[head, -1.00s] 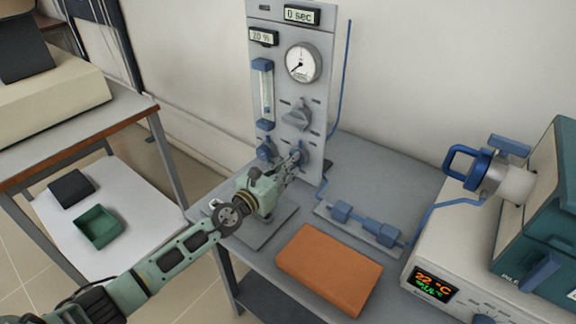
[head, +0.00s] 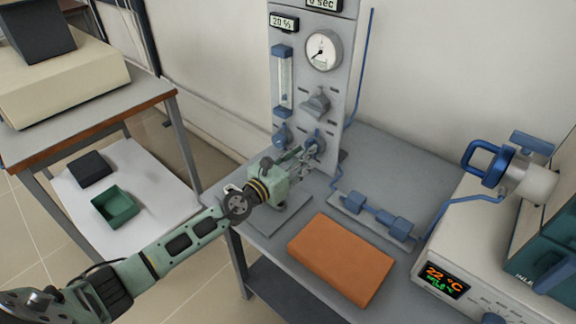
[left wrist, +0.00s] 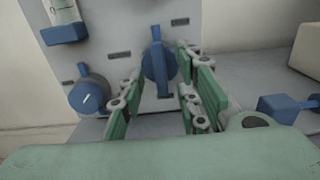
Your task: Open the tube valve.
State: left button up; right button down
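A grey panel (head: 345,97) stands upright on the table and carries two blue valve knobs low on its face. My left gripper (head: 305,152) is at the right-hand knob (head: 315,142), partly covering it in the head view. In the left wrist view, this knob's upright blue handle (left wrist: 158,65) lies between the two green fingers (left wrist: 160,92), with gaps on both sides. The fingers are apart and not closed on it. The left-hand knob (head: 281,136) also shows in the left wrist view (left wrist: 88,95), outside the fingers. My right gripper is not in view.
A thin blue tube with blue fittings (head: 378,214) runs along the table to the furnace (head: 470,235) on the right. An orange block (head: 342,258) lies in front of the panel. A flow meter (head: 283,80), gauge (head: 323,50) and grey knob (head: 316,103) sit higher on the panel.

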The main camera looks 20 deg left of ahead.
pick_arm(q)
jog(key=v, duration=1)
jog(key=shift+s, duration=0.4)
jog(key=shift+a+r, duration=0.15)
